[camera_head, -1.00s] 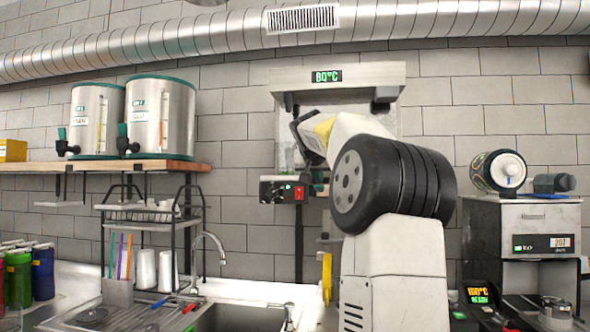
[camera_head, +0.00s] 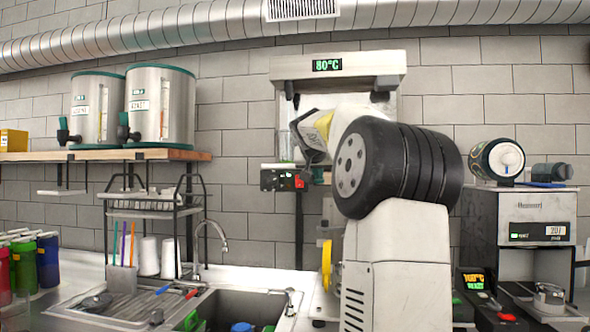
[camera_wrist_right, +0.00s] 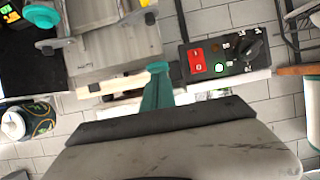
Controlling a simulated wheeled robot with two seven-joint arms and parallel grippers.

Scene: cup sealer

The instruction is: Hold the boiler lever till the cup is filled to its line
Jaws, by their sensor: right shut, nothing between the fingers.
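The boiler (camera_head: 340,68) is a steel wall unit with a green 80°C display. My right gripper (camera_head: 308,138) is in front of its lower part, shut and empty, and my arm hides much of the boiler. In the right wrist view a teal lever (camera_wrist_right: 156,88) stands right beside the dark edge of my gripper; I cannot tell whether they touch. A cup and its fill line cannot be made out for certain. My left gripper is not in view.
A switch box (camera_head: 282,180) with a red switch is just below my gripper. The sink (camera_head: 240,308) is below, with a dish rack (camera_head: 155,205) to its left. Two steel dispensers (camera_head: 160,105) stand on a shelf. A steel machine (camera_head: 522,215) is at the right.

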